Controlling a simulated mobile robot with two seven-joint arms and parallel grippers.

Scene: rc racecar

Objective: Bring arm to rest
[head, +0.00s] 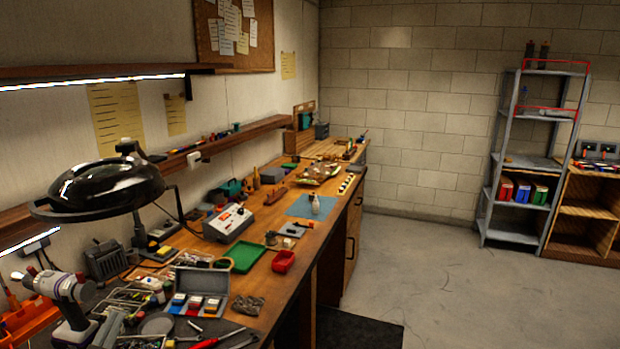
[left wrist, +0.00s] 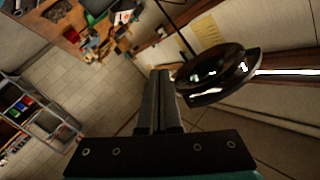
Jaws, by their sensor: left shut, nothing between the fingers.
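My left gripper (left wrist: 158,78) shows in the left wrist view, with its two dark fingers together and nothing between them. It is in the air, and in that view the glossy black lamp head (left wrist: 217,72) is just to the right of the fingertips. I cannot clearly make out the left gripper in the head view. My right gripper is in neither view.
The lamp (head: 105,187) hangs over the near left of the wooden workbench (head: 262,290). The bench holds a green tray (head: 241,257), a red bin (head: 284,261) and several tools. A metal shelf (head: 512,238) stands at right. The floor (head: 440,275) between is clear.

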